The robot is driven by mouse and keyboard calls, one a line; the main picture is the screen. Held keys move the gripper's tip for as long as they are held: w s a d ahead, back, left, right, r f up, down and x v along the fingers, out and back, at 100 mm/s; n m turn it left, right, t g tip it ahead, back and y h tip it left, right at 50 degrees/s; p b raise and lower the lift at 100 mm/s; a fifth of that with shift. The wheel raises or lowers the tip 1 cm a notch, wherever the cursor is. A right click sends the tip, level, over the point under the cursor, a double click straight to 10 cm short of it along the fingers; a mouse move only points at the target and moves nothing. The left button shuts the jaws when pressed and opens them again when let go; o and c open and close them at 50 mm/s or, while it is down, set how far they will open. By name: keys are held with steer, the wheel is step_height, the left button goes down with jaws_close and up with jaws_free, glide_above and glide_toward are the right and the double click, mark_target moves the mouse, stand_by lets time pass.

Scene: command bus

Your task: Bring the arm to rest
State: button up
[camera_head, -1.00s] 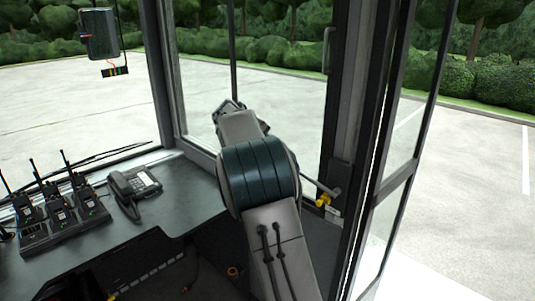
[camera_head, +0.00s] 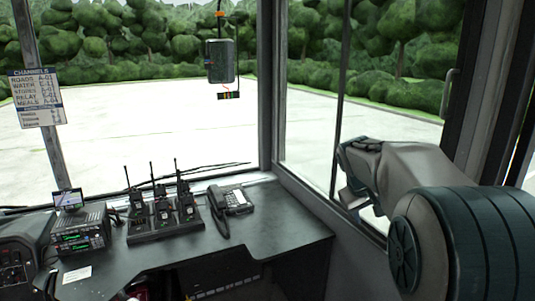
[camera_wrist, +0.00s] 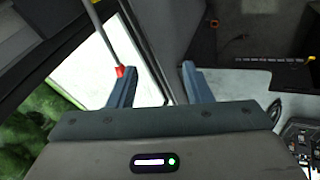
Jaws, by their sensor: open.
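My gripper (camera_wrist: 156,85) is open, its two blue-grey fingers apart with nothing between them but a view of pale ground and a dark frame. In the head view my gripper (camera_head: 348,183) is at the end of my arm, at the right, in front of the side window and beyond the right end of the desk. My arm is bent, with its large dark ribbed joint close to the camera. The fingers are small and partly hidden in the head view.
A dark desk (camera_head: 280,240) runs along the windows. It bears a radio charger rack (camera_head: 165,228), a desk phone (camera_head: 232,200) and a radio set (camera_head: 82,238). A grey box (camera_head: 221,62) hangs by the window. A pole with a red piece (camera_wrist: 119,71) shows beside the left finger.

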steer(key=s+a+f+y, duration=0.1)
steer(key=s+a+f, duration=0.1)
steer(key=s, duration=0.7)
steer(key=s+a+f+m+y, duration=0.1)
steer(key=s+a+f, duration=0.2)
steer(key=s, duration=0.7)
steer(key=s+a+f+m+y, duration=0.1)
steer(key=s+a+f+y, duration=0.1)
steer(key=s+a, duration=0.3)
steer(key=s+f, duration=0.1)
steer(key=s, duration=0.3)
steer(key=shift+s+a+f+g, duration=0.15)
steer(key=shift+s+a+g, duration=0.2)
steer(key=shift+a+g, duration=0.05)
